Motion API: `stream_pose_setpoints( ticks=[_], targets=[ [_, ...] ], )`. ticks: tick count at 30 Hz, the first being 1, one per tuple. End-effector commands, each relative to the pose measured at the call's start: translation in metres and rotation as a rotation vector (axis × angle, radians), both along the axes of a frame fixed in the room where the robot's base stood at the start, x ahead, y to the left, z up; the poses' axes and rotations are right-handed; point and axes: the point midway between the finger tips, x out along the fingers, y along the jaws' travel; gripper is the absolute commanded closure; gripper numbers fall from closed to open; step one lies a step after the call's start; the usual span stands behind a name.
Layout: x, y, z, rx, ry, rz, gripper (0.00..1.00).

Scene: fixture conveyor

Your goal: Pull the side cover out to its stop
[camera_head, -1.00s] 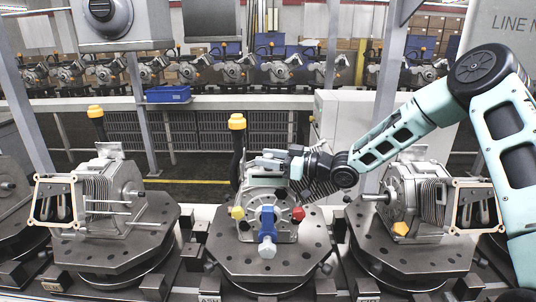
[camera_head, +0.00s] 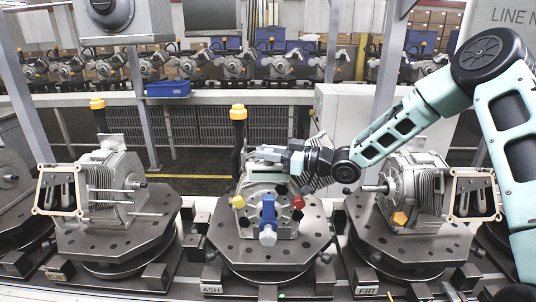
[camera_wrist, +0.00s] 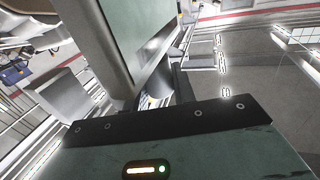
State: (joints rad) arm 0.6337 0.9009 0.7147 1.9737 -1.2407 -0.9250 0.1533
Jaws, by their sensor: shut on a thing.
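The middle machine unit (camera_head: 282,222) stands on a dark round-holed turntable plate in the head view. It has a blue clamp (camera_head: 268,212) in front, with a yellow knob (camera_head: 238,202) and a red knob (camera_head: 298,202) on either side. My gripper (camera_head: 264,155) reaches in from the right and is shut at the top of this unit, on what seems to be the side cover. The held part is mostly hidden by the fingers, and how far it is out cannot be told. In the wrist view, a large grey-green block (camera_wrist: 150,40) fills the upper middle.
A post with an orange cap (camera_head: 238,112) rises close to the left of my gripper. Similar units stand left (camera_head: 112,190) and right (camera_head: 412,190), with tan-edged frames on their outer sides. A grey cabinet (camera_head: 335,105) stands behind my wrist.

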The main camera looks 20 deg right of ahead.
Motion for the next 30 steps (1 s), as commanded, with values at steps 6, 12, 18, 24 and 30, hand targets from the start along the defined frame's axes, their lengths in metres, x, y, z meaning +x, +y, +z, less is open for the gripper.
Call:
stream_pose_setpoints(
  ticks=[6, 12, 18, 24, 30],
  targets=[
    [-0.004, 0.004, -0.002, 0.0, 0.004, 0.013, 0.6],
    [-0.003, 0.003, -0.001, 0.0, 0.003, 0.01, 0.52],
    [-0.005, -0.002, -0.002, -0.001, 0.002, 0.008, 0.52],
    [-0.023, -0.027, -0.005, -0.003, 0.002, 0.004, 0.52],
    [-0.05, -0.066, -0.005, -0.004, 0.001, 0.004, 0.52]
  ],
)
